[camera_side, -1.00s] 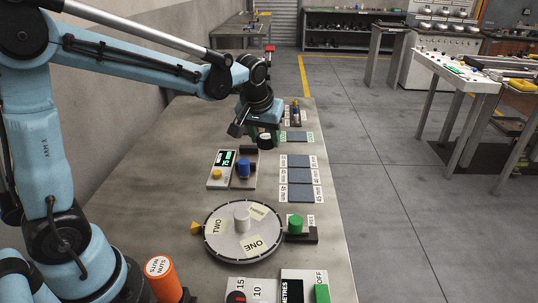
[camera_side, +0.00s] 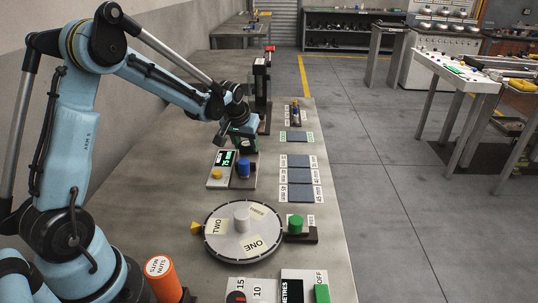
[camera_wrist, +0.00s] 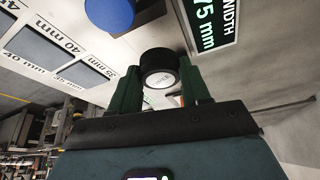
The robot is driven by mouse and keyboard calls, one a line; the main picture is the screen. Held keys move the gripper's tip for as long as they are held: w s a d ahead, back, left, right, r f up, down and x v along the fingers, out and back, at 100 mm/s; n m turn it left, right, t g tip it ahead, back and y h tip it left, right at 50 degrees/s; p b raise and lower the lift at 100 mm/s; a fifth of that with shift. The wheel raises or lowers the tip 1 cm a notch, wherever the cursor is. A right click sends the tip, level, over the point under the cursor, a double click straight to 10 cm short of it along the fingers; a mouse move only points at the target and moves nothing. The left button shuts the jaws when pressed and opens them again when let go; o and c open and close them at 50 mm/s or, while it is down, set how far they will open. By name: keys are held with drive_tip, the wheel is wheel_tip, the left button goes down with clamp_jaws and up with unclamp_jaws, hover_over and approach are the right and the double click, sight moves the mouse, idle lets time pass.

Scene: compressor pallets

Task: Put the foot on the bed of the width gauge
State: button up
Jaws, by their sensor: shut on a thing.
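The foot (camera_wrist: 159,68) is a short black round piece with a pale, marked end face. In the wrist view it sits between the two green fingers of my gripper (camera_wrist: 160,88), which is shut on it. The width gauge (camera_side: 218,170) has a lit display reading 75 mm, a yellow button and a blue knob (camera_side: 243,169). The display (camera_wrist: 212,22) and blue knob (camera_wrist: 110,12) also show in the wrist view. In the side view my gripper (camera_side: 244,144) is just beyond the gauge, low over its far end.
Dark pads with mm labels (camera_side: 299,175) lie right of the gauge. A turntable marked ONE, TWO, THREE (camera_side: 240,246) and a green knob (camera_side: 295,223) are nearer. A black upright stand with a red top (camera_side: 263,95) rises behind my gripper. Bare bench lies to the left.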

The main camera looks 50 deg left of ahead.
sight(245, 146)
drive_tip(key=shift+f, duration=1.45)
drive_tip(key=shift+f, duration=0.1)
drive_tip(key=o, duration=1)
drive_tip(key=shift+o, duration=0.2)
drive_tip(key=v, duration=1.2)
drive_tip(key=s+d+r+m+t+h, duration=0.1)
drive_tip(key=s+d+m, duration=0.5)
drive_tip(key=s+d, duration=0.8)
drive_tip(key=shift+d+r+t+h, duration=0.25)
drive_tip(key=shift+d+t+h, duration=0.4)
drive_tip(key=shift+t, duration=0.45)
